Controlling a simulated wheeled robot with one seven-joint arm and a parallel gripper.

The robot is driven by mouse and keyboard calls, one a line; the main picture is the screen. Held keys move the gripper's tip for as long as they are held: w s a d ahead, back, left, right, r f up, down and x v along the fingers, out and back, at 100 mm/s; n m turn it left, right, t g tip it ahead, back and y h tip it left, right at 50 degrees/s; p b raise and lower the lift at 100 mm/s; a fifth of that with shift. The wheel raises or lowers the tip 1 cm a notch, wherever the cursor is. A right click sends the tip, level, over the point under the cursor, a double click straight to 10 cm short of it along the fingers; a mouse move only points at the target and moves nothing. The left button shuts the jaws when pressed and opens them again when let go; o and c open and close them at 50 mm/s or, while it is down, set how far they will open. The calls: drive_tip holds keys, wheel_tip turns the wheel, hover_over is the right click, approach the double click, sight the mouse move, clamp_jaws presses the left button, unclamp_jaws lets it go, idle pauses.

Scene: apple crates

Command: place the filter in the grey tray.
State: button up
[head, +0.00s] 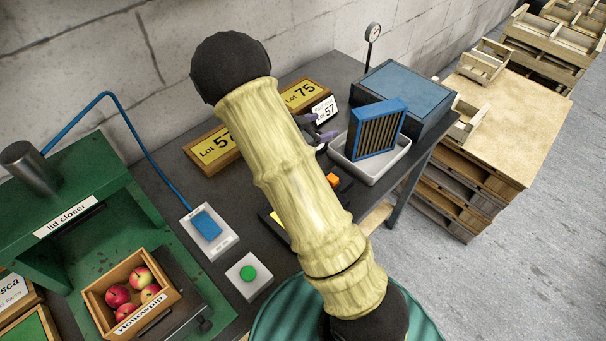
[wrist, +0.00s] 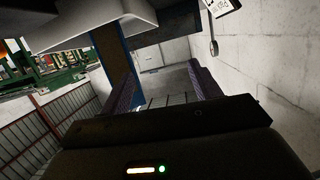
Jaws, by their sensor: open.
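The filter (head: 376,129) has a blue frame and brown pleats. In the head view it stands on edge inside the grey tray (head: 372,176), leaning a little. Its lower edge is within the tray's rim. My gripper (head: 322,132) is just left of the filter and tray, partly hidden behind my arm. In the wrist view my gripper (wrist: 167,88) is open, with nothing between its fingers. A blue and brown strip, seemingly the filter (wrist: 104,75), shows beside the left finger, and the pale tray (wrist: 95,24) is above it.
A blue box (head: 408,92) stands behind the tray, with a dial gauge (head: 373,33) near it. Lot signs (head: 303,95) stand along the wall side. A green button (head: 248,273), a blue switch (head: 207,223) and an apple crate (head: 130,298) are at left.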

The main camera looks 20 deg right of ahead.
drive_tip(key=a+r+n+t+y, duration=0.2)
drive_tip(key=a+n+t+y, duration=0.1)
drive_tip(key=a+n+y, duration=0.65)
drive_tip(key=s+a+r+n+g+y, duration=0.1)
drive_tip(key=s+a+n+g+y, duration=0.1)
drive_tip(key=s, duration=0.7)
drive_tip(key=s+a+r+n+g+y, duration=0.1)
drive_tip(key=s+a+n+g+y, duration=0.1)
drive_tip(key=s, duration=0.8)
drive_tip(key=shift+n+g, duration=0.5)
drive_tip(key=shift+n, duration=0.25)
